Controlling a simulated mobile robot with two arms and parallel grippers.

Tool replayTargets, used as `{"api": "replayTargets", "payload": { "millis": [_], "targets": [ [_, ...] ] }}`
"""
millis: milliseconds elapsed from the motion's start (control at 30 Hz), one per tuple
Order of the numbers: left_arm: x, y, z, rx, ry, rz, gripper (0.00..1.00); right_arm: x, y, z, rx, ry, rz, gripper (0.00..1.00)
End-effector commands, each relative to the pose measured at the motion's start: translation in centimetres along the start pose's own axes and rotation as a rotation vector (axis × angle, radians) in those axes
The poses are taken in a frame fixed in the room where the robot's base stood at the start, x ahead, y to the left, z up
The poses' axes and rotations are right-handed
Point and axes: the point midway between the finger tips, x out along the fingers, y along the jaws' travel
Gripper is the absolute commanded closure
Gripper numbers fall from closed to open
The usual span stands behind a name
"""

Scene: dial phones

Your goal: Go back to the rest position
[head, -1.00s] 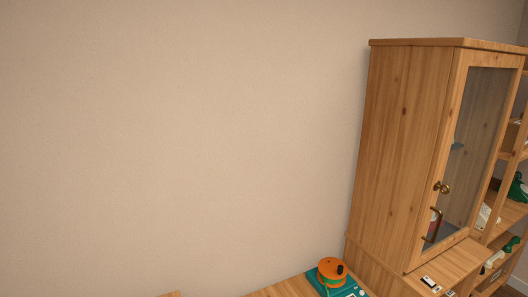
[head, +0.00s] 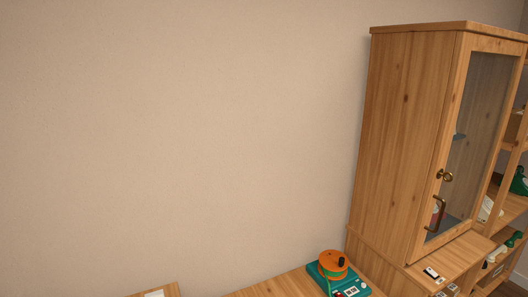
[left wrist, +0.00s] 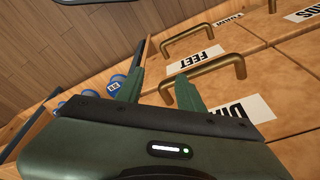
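My left gripper (left wrist: 163,82) shows in the left wrist view. Neither gripper shows in the head view, and my right gripper is in no view.
A wooden cabinet (head: 405,130) with a glass door stands at the right. An orange and teal device (head: 333,265) sits on a wooden surface beside it. Blue round items (left wrist: 115,84) are left of my left gripper. Bare wall (head: 180,140) fills the left.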

Motion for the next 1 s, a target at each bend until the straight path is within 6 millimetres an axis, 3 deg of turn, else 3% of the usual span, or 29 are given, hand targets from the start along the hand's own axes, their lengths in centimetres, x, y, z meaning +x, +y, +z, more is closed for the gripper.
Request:
{"api": "replayTargets", "payload": {
  "millis": [33,200,400,500,600,1000],
  "targets": [
    [3.5,0.1,2.0,0.002,-0.021,0.002,0.62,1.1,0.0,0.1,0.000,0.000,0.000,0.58],
    [11.2,0.6,8.4,0.011,-0.058,0.006,0.62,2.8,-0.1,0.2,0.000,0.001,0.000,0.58],
    [17.2,0.8,16.6,0.020,-0.096,0.010,0.62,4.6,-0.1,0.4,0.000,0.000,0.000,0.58],
    [18.6,0.8,19.7,0.024,-0.109,0.011,0.62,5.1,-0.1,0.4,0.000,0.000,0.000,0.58],
    [19.3,0.8,21.6,0.027,-0.116,0.011,0.62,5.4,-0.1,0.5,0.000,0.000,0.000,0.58],
    [19.4,0.8,21.8,0.027,-0.117,0.011,0.62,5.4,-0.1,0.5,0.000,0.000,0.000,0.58]
  ]
}}
